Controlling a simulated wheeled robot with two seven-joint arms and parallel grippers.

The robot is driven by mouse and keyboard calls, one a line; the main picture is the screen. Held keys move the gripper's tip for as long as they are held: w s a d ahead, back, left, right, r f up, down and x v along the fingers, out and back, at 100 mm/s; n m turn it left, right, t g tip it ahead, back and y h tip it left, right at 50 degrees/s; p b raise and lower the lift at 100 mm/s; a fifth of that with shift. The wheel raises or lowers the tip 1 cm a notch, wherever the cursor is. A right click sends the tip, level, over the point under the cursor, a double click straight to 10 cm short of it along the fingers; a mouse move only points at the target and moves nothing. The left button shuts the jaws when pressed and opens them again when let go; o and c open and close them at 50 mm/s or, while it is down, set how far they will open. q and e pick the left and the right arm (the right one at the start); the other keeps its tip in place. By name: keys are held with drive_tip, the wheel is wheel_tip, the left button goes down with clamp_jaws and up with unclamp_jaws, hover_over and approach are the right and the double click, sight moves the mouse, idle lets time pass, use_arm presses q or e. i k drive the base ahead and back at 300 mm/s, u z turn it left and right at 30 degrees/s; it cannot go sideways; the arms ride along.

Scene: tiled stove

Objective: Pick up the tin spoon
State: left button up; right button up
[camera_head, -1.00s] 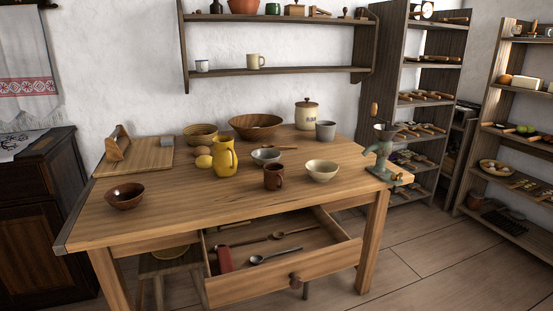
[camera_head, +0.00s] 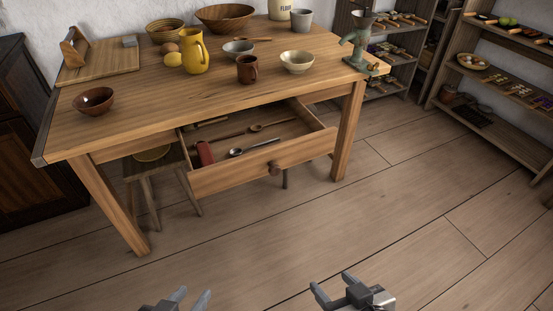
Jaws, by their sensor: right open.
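The tin spoon (camera_head: 258,148) is a grey metal spoon lying in the open table drawer (camera_head: 230,180), near its front wall. My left gripper (camera_head: 193,296) shows at the bottom edge, fingers apart and empty. My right gripper (camera_head: 331,283) is further right, open and empty. Both are in front of the drawer, apart from it and the spoon.
The wooden table (camera_head: 150,104) above the drawer holds a yellow jug (camera_head: 194,52), a brown mug (camera_head: 247,70) and several bowls. A stool (camera_head: 150,168) stands under the table, left of the drawer. The floor before the drawer is clear. Shelves (camera_head: 490,88) stand at the right.

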sight(234, 152)
drive_tip(key=z, duration=1.7)
drive_tip(key=i, duration=2.15)
drive_tip(key=u, duration=2.85)
